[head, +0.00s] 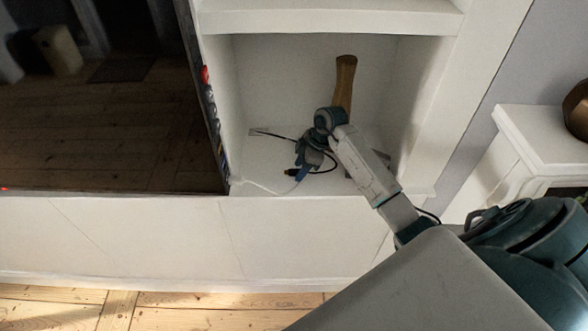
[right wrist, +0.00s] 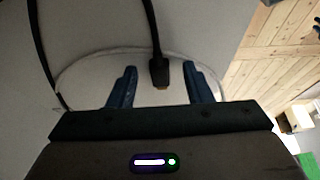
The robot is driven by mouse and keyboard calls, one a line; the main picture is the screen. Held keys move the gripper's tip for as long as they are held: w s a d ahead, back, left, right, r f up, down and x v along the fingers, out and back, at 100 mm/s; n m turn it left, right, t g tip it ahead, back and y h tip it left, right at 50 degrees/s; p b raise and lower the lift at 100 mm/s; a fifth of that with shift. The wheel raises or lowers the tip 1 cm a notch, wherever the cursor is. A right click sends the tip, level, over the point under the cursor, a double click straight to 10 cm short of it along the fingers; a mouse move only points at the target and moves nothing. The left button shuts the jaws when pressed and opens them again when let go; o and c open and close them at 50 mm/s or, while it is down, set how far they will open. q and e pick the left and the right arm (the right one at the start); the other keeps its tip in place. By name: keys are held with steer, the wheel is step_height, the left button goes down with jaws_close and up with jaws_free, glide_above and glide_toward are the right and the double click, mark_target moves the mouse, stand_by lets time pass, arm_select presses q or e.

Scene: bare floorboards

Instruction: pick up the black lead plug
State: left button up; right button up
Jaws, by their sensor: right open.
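The black lead plug (right wrist: 159,72) hangs at the end of a black cable in the right wrist view. It lies between the two blue fingers of my right gripper (right wrist: 160,84), nearer the right finger, with gaps on both sides. The gripper is open. In the head view my right gripper (head: 303,171) is inside the white shelf niche, low down. The dark plug end (head: 290,172) shows just left of its fingers. The black cable loops behind the gripper and is partly hidden by it. My left gripper is not in view.
A wooden handle (head: 345,82) stands against the niche's back wall behind my wrist. A thin white cable (head: 268,188) lies along the niche floor's front edge. A dark screen (head: 105,110) borders the niche on the left. A white shelf (head: 330,20) is above.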

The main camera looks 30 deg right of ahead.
jaws_close()
stand_by(0.3)
